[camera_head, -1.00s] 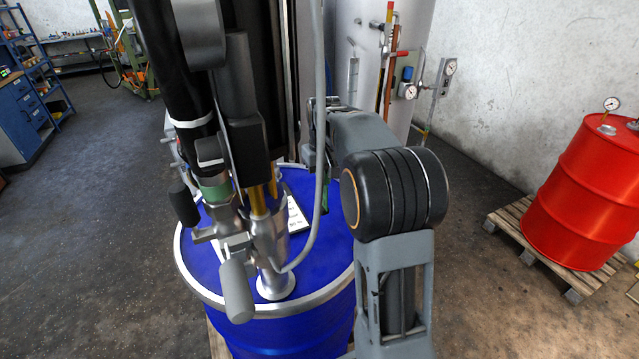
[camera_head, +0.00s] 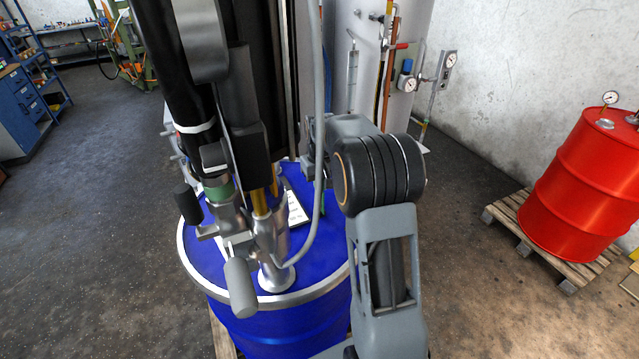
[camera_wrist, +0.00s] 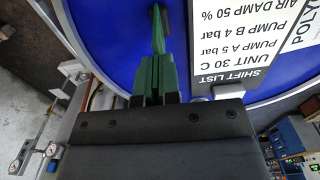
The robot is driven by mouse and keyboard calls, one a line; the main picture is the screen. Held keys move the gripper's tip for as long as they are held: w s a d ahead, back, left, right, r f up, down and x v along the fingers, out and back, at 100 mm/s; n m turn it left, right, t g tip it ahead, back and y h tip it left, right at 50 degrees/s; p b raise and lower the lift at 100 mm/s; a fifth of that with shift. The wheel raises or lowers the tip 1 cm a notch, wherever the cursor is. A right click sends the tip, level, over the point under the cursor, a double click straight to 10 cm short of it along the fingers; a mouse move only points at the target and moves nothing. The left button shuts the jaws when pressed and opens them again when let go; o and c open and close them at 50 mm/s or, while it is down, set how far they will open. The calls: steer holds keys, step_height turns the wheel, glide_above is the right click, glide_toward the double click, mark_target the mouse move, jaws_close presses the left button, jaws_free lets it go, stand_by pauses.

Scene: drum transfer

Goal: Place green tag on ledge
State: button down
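My gripper (camera_wrist: 157,68) points at the blue drum lid in the wrist view. Its narrow, dark green fingers look closed together. A thin, lighter green strip (camera_wrist: 158,38), which looks like the green tag seen edge-on, sticks out from between the fingertips toward a dark spot on the lid. Whether it touches the lid I cannot tell. In the head view my gripper is mostly hidden behind my arm and a hose, with only a bit of green showing. No ledge can be clearly made out.
The blue drum (camera_head: 325,262) carries a pump with metal fittings (camera_head: 268,240) and a grey hose (camera_head: 319,150). A white shift list (camera_wrist: 270,45) lies on its lid, right of my gripper in the wrist view. A red drum (camera_head: 580,185) on a pallet stands right.

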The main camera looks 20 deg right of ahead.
steer(key=shift+f, duration=0.2)
steer(key=c, duration=1.3)
jaws_free()
steer(key=shift+r, duration=0.1)
